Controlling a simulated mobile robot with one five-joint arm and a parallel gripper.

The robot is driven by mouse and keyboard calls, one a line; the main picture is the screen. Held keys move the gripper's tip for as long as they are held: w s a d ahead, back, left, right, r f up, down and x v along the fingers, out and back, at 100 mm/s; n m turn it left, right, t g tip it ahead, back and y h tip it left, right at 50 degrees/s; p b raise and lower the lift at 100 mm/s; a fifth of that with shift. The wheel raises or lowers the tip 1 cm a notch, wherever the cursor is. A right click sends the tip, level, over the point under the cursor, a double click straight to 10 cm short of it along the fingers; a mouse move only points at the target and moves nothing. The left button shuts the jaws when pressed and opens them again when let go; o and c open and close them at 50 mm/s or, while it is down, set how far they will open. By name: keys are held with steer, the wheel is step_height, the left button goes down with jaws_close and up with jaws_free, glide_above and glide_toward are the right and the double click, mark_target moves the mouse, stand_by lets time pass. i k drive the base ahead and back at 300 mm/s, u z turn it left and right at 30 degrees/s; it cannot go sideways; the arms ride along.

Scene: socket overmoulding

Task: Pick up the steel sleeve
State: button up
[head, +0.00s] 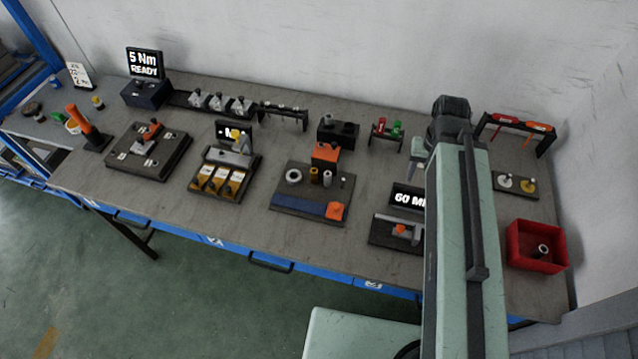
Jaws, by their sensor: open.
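A small grey metal cylinder (327,177), which looks like a steel sleeve, stands upright on a dark fixture plate (287,203) in the middle of the bench. A wider pale ring (293,175) and an amber-brown cylinder (314,175) stand to its left on the same plate. Another short hollow grey metal piece (541,251) is in the red bin (524,232) at the right. I cannot tell for certain which one is the task's sleeve. My arm rises in front of the right part of the bench.
An orange block (325,153) stands behind the cylinders, and a black block (338,130) behind that. A small "60" display (407,197) and its fixture are to the right, partly covered by my arm. Other fixtures line the bench (200,130) leftward. A wall closes the back.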

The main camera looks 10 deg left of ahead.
mark_target(328, 117)
steer(key=u, duration=0.25)
steer(key=k, duration=0.8)
steer(key=u, duration=1.45)
steer(key=i, duration=1.65)
